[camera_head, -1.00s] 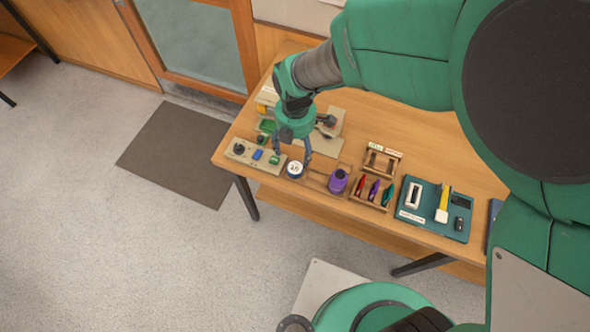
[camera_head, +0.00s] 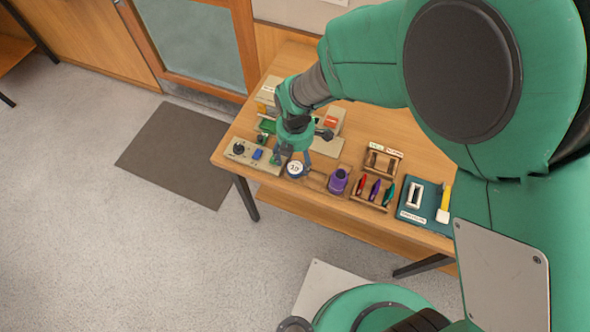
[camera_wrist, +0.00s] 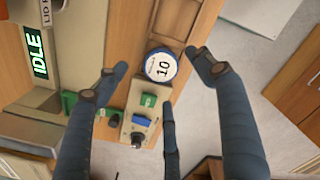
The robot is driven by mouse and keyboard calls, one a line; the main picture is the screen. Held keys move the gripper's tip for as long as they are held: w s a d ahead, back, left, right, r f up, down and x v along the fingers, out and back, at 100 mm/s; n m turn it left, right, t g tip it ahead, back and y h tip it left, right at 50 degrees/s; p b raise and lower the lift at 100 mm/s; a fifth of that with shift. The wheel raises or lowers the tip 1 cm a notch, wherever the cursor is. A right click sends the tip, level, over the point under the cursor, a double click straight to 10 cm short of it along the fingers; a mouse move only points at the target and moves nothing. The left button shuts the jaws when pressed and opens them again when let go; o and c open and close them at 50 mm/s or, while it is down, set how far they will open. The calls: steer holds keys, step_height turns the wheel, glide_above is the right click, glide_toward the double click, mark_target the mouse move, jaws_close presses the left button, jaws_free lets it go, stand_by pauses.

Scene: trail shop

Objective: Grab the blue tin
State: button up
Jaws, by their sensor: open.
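The blue tin (camera_head: 295,169) is a small round tin with a blue rim and a white lid marked "10". It sits on the wooden table among the row of items. In the wrist view the tin (camera_wrist: 161,66) lies ahead of the fingers, upper middle, with its lid facing the camera. My gripper (camera_head: 292,155) is just above and beside the tin in the head view. The tin appears apart from the fingers.
A control box (camera_head: 253,156) with a black knob and blue and green buttons stands left of the tin. A purple container (camera_head: 338,181) and a wooden rack (camera_head: 373,190) of coloured tools stand to its right. A lit "IDLE" display (camera_wrist: 41,57) shows in the wrist view.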

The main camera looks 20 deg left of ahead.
mark_target(295, 167)
steer(key=shift+s+f+b, duration=0.1)
steer(key=shift+f+b, duration=0.35)
steer(key=shift+f, duration=1.95)
